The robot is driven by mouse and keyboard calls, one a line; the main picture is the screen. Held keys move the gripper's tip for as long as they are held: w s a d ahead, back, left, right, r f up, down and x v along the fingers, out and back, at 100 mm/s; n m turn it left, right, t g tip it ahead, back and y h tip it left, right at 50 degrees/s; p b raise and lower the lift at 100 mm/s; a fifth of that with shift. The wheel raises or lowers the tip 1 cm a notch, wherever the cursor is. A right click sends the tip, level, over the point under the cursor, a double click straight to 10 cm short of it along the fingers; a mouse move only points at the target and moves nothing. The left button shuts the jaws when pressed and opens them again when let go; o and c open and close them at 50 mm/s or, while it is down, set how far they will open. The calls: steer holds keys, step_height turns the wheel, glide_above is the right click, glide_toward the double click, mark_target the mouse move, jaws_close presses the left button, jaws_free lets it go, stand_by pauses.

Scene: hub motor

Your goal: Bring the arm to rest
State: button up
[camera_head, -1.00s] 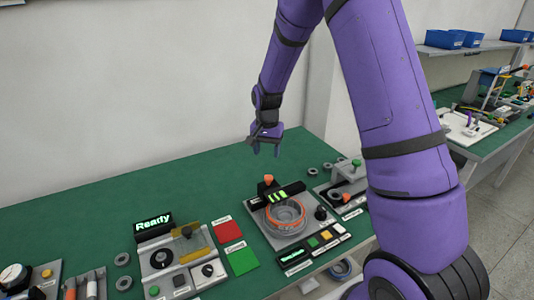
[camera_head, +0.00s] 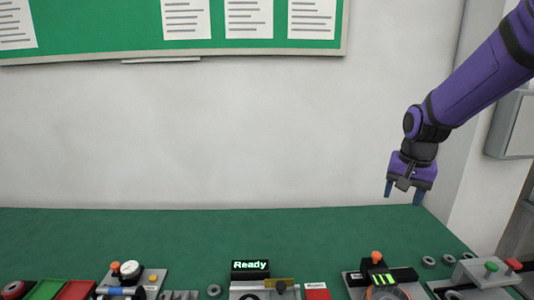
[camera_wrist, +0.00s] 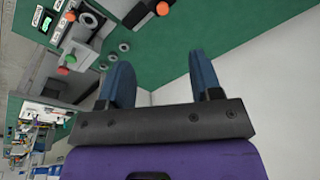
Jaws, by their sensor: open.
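My gripper (camera_head: 404,192) hangs at the end of my purple arm at the right of the head view. Its two blue fingers point down, spread apart, with nothing between them. It is in the air above the back right of the green bench (camera_head: 130,230), in front of the pale wall. In the wrist view my gripper (camera_wrist: 163,82) shows both fingers apart and empty, with the green bench and the wall beyond them.
Along the near edge stand a "Ready" display (camera_head: 250,269), a fixture with an orange ring (camera_head: 388,293), a gauge unit (camera_head: 130,271) and a fixture with green and red knobs (camera_head: 487,272). Loose rings (camera_head: 429,261) lie nearby. The bench's back strip is clear. A grey box (camera_head: 512,125) is on the right wall.

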steer(key=s+a+r+n+t, duration=0.1)
steer(key=s+r, duration=0.4)
steer(key=s, duration=0.7)
steer(key=s+a+r+n+t, duration=0.1)
steer(key=s+r+n, duration=0.3)
steer(key=s, duration=0.9)
step_height(320, 180, up, 2)
steer(key=shift+s+r+n+t, duration=0.1)
steer(key=shift+s+n+t, duration=0.15)
steer(key=shift+t, duration=0.45)
steer(key=shift+o, duration=0.4)
steer(key=shift+w, duration=0.2)
stand_by(0.3)
